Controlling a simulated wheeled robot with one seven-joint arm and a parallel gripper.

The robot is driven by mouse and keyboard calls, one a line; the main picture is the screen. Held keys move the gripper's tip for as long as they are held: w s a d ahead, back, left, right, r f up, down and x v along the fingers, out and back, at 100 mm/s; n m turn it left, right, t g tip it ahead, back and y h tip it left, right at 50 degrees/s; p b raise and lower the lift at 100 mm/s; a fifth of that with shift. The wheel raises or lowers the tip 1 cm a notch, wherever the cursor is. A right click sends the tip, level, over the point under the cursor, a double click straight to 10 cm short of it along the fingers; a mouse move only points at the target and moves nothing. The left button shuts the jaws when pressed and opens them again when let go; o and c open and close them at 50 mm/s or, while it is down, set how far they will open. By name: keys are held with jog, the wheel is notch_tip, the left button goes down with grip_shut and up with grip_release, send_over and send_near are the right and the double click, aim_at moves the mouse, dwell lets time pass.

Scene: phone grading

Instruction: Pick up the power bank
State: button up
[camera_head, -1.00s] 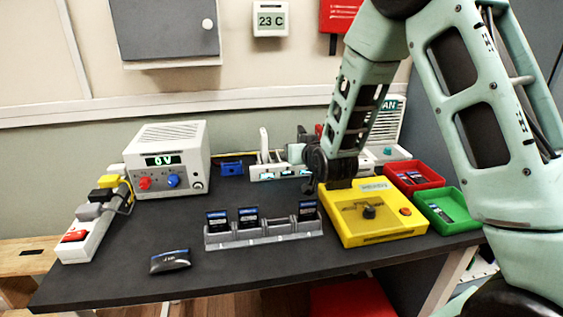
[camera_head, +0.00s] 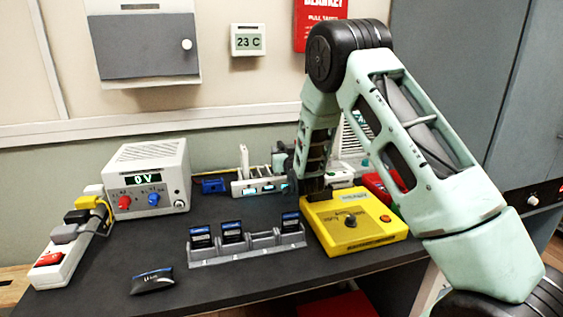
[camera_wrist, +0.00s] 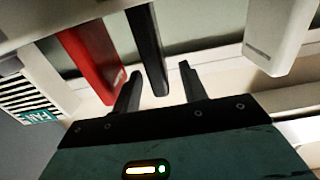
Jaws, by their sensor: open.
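In the wrist view, a thin black slab (camera_wrist: 146,50), a thicker red slab (camera_wrist: 92,52) and a white slab (camera_wrist: 278,35) stand side by side. The frames do not show for certain which one is the power bank. My gripper (camera_wrist: 160,69) is open and empty. Its fingers point toward the slabs, with the end of the black slab between them in the picture; I cannot tell its depth. In the head view, a white slab (camera_head: 244,160) stands upright in a white rack (camera_head: 258,187) with lit fronts. My arm hides much of the gripper and the rack's right side there.
A yellow box (camera_head: 352,238) with a knob stands right of the rack. A grey holder (camera_head: 250,250) with several dark packs and a black pouch (camera_head: 151,281) lie in front. A power supply (camera_head: 150,182) and a power strip (camera_head: 62,262) are at left.

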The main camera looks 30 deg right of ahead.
aim_at(280, 141)
jog(key=x, duration=0.4)
jog(key=shift+w+d+r+p, duration=0.1)
jog(key=shift+w+r+p, duration=0.1)
jog(key=shift+p, duration=0.1)
grip_shut()
jog(key=shift+r, duration=0.1)
